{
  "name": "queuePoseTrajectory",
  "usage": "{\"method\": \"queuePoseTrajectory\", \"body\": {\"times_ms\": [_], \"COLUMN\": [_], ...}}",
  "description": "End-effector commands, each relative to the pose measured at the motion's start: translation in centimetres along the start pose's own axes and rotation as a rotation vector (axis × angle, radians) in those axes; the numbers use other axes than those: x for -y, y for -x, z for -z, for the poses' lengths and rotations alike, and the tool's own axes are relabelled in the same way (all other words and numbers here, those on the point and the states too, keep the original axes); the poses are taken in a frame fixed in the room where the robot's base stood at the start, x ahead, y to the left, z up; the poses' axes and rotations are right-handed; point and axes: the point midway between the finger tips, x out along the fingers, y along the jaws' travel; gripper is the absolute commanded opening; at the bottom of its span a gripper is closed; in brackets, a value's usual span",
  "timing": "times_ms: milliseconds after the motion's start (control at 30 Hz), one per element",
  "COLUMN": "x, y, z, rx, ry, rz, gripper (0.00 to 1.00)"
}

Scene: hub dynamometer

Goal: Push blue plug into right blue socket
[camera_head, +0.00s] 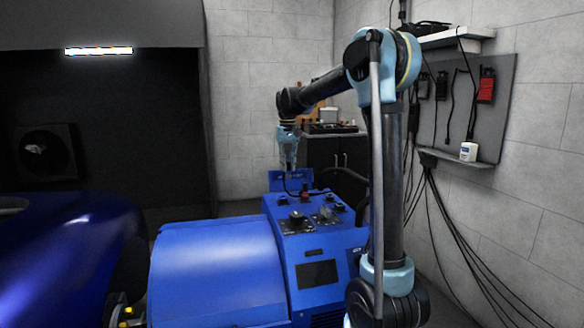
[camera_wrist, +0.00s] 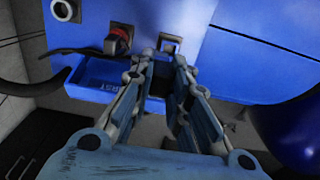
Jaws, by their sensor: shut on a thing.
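My gripper (camera_wrist: 167,58) reaches over the edge of the blue machine, its fingertips close together at a grey-framed square socket (camera_wrist: 170,40). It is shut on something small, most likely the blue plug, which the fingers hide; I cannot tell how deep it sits. A red and black plug (camera_wrist: 118,40) stands in another grey frame to the left. A further grey-framed socket (camera_wrist: 64,10) shows at the upper left. In the head view my gripper (camera_head: 289,166) points down over the back of the console, left of the red plug (camera_head: 304,191).
A blue tray with lettering (camera_wrist: 90,88) hangs at the console edge; a black cable (camera_wrist: 70,52) runs past it. The console (camera_head: 320,250) has a dark knob (camera_head: 297,217) and a screen. A dark cabinet (camera_head: 335,155) stands behind. A blue car body (camera_head: 70,250) is at left.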

Motion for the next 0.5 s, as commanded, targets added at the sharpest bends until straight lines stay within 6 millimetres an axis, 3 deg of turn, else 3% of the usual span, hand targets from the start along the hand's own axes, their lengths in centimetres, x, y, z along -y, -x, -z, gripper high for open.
{"method": "queuePoseTrajectory", "body": {"times_ms": [367,500], "x": [2.1,2.0], "y": [0.0,-1.0], "z": [1.4,1.3], "rx": [0.0,0.0], "ry": [0.001,0.0], "rz": [0.0,0.0], "gripper": [0.0,0.0]}}
